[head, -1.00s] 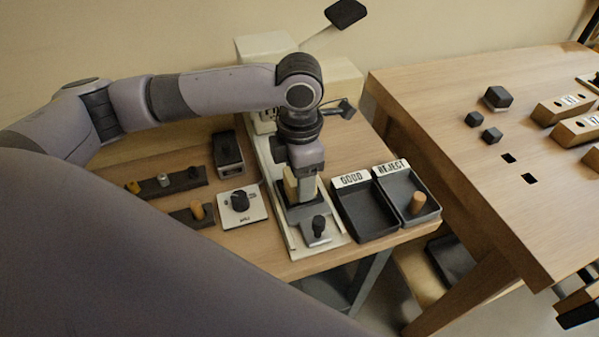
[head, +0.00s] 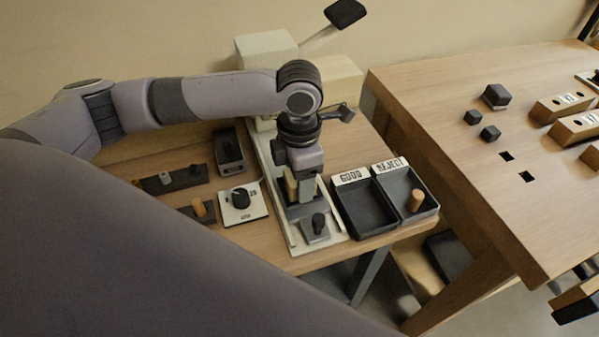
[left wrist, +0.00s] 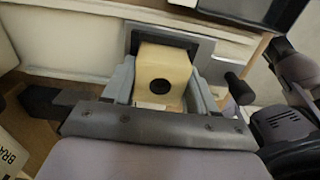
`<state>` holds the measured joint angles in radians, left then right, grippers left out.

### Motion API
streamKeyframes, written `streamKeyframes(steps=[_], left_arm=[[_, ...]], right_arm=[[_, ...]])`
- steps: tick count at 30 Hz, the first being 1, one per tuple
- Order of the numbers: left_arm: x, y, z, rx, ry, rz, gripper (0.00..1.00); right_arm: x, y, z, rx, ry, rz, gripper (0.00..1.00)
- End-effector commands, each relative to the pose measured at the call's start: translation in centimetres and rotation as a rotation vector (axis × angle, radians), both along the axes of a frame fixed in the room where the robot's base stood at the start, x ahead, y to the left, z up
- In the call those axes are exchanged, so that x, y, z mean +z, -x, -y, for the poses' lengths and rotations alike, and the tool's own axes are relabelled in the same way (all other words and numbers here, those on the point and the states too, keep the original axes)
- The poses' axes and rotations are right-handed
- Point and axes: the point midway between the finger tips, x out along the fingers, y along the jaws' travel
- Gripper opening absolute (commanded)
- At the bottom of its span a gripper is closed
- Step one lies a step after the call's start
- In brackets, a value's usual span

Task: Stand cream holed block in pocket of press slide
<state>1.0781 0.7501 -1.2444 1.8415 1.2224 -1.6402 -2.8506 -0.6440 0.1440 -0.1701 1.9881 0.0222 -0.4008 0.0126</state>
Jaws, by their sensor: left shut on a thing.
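The cream holed block (left wrist: 163,72) is between the fingers of my left gripper (left wrist: 160,100) in the left wrist view, with its dark round hole facing the camera. In the head view only a narrow strip of the block (head: 290,184) shows beside my left gripper (head: 304,192), which points down over the press slide (head: 313,238). The gripper is shut on the block. A dark pocket edge (left wrist: 137,40) shows close behind the block. The gripper hides the block's lower end in the head view, so I cannot tell whether it is seated. My right gripper is not in view.
The GOOD tray (head: 358,215) and REJECT tray (head: 427,208) stand right of the slide; REJECT holds a wooden peg (head: 416,200). A black knob (head: 318,223) stands on the slide's front. Left are a dial box (head: 243,207) and peg racks (head: 182,180). A second table (head: 450,130) stands right.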

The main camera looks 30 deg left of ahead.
Motion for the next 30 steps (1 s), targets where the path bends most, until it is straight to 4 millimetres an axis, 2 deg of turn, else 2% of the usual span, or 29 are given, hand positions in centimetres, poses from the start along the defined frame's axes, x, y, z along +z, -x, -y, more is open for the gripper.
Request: streamKeyframes(steps=[12, 13, 15, 16, 30], left_arm=[[-0.44, 0.08, 0.01, 0.000, -0.001, -0.003, 0.27], [-0.45, 0.09, 0.01, 0.000, -0.001, -0.004, 0.60], [-0.49, 0.11, 0.01, 0.000, -0.001, -0.004, 0.83], [-0.51, 0.13, 0.02, -0.001, -0.001, -0.004, 0.87], [-0.64, 0.40, 0.36, -0.007, 0.006, -0.012, 0.87]], right_arm=[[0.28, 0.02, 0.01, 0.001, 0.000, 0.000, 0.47], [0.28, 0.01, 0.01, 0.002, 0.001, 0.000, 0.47], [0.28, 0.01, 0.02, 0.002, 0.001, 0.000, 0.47], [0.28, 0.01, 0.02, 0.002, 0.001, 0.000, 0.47], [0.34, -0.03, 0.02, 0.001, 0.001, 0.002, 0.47]])
